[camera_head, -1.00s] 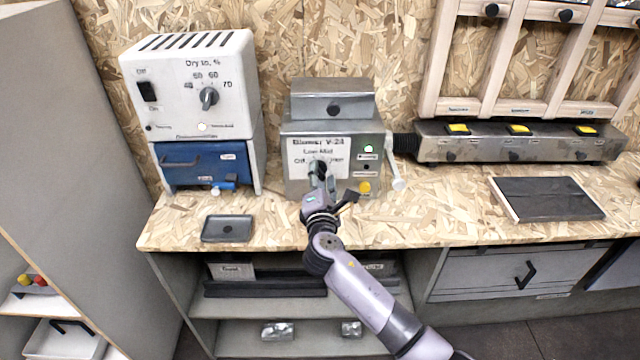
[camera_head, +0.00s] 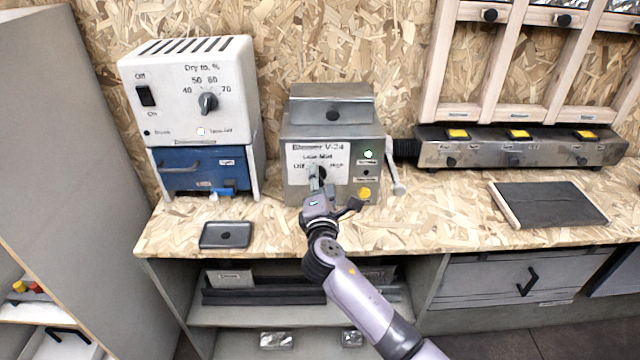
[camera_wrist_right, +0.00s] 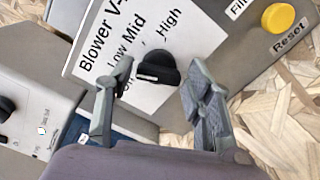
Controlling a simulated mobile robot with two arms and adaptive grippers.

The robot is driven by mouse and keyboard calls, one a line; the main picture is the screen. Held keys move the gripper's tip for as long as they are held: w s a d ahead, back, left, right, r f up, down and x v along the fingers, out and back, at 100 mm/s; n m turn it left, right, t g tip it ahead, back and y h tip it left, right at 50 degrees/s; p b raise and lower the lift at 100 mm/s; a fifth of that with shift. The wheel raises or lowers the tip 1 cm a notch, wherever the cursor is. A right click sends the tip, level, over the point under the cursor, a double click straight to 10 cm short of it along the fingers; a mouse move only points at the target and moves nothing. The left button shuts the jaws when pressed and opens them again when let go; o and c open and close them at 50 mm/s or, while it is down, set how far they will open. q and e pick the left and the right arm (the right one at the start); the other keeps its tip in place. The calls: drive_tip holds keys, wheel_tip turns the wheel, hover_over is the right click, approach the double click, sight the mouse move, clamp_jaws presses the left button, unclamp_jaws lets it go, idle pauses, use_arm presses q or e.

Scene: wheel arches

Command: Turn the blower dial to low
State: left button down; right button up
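The blower (camera_head: 333,150) is a grey metal box on the bench, with a white label reading Off, Low, Mid and High. Its black dial (camera_wrist_right: 158,68) sits below the words in the right wrist view; a pale mark on it faces the left side, toward the partly hidden Off end. In the head view the dial (camera_head: 321,171) is partly behind my right gripper. My right gripper (camera_head: 320,187) is in front of the dial, fingers apart, one on each side of it in the wrist view. I see no clear contact. My left gripper is not in view.
A yellow Reset button (camera_head: 364,193) and a lever (camera_head: 397,180) are right of the dial. A white dryer (camera_head: 190,90) with its own dial stands left. A small dark tray (camera_head: 227,235) lies on the bench. A dark board (camera_head: 548,204) lies at right.

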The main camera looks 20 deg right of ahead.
drive_tip(key=shift+o, duration=1)
drive_tip(key=v, duration=1.2)
